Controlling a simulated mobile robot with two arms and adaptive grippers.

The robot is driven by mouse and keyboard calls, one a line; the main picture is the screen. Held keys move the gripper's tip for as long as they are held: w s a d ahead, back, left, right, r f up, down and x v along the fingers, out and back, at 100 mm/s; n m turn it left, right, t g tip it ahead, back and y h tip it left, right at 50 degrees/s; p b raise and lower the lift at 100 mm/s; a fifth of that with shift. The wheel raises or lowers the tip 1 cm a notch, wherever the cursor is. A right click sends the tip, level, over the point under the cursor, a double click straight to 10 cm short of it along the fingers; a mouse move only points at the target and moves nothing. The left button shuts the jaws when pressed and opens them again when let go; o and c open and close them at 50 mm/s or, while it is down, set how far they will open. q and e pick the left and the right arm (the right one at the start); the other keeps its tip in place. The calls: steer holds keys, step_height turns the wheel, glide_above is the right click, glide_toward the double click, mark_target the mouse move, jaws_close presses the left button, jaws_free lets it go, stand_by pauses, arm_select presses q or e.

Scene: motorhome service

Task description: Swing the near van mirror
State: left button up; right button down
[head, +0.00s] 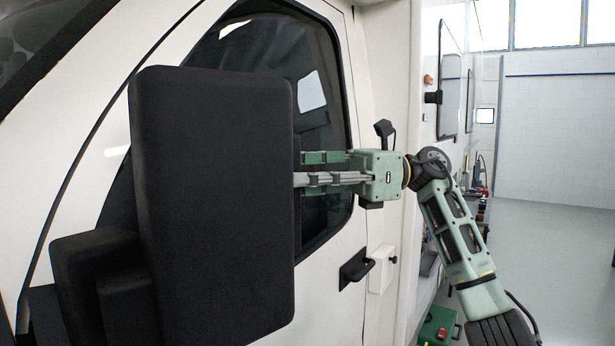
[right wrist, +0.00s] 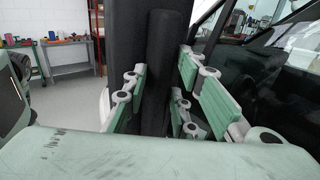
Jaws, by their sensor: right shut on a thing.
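The near van mirror (head: 215,200) is a large black upright block at left centre in the head view, on a dark arm (head: 95,280) at its lower left. My right gripper (head: 300,172) reaches in from the right and is shut on the mirror's right edge. Its fingertips are partly hidden behind that edge. In the right wrist view the green finger pads of my right gripper (right wrist: 160,95) stand on both sides of the dark upright mirror edge (right wrist: 165,60). My left gripper is not in view.
The white van door (head: 335,280) with a dark window (head: 315,100) and black handle (head: 355,267) stands close behind the mirror and gripper. A green case (head: 437,325) is low beside the van. Open grey floor (head: 545,270) lies to the right.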

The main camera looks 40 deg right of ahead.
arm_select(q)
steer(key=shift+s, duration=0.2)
arm_select(e)
steer(key=c, duration=1.8)
jaws_free()
steer(key=shift+c, duration=0.2)
steer(key=shift+o, duration=1.3)
steer(key=shift+w+a, duration=0.15)
steer(key=shift+w, duration=0.05)
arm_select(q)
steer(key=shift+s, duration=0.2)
arm_select(e)
steer(key=shift+f, duration=0.1)
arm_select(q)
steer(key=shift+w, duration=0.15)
arm_select(e)
steer(key=v, duration=1.2)
